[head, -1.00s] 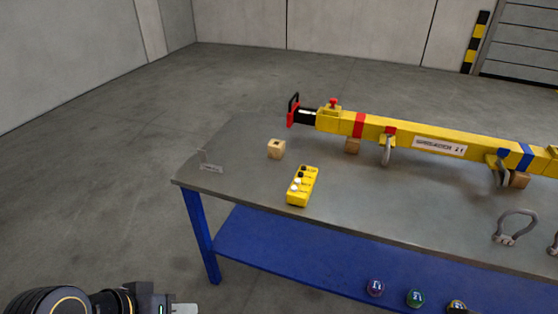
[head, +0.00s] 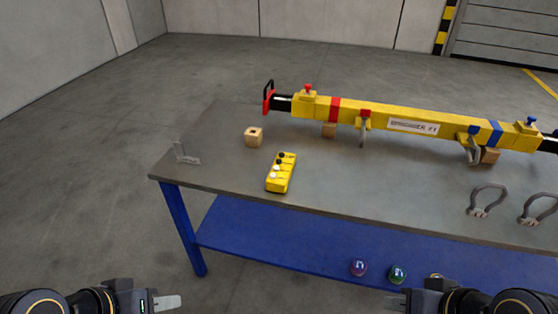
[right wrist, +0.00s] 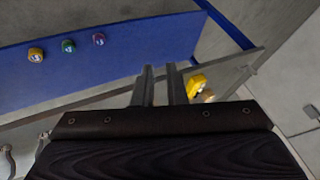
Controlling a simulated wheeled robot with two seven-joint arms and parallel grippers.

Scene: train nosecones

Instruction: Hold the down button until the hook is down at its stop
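The yellow button box (head: 281,172) lies on the grey table near its left part, with black and white buttons on its top face. It also shows in the right wrist view (right wrist: 196,84), just beyond the fingers. I cannot read which button is down. Grey hooks hang on the yellow spreader beam (head: 390,119); no crane hook shows. My left gripper (head: 168,303) is low at the left, in front of the table and apart from it; its opening cannot be told. My right gripper (head: 396,303) is low at the right. In the right wrist view (right wrist: 160,70) its fingers stand apart and empty.
A wooden block (head: 254,138) and a small grey bracket (head: 186,154) are on the table (head: 330,190). Shackles (head: 487,200) lie at the right. The floor left of the table is clear.

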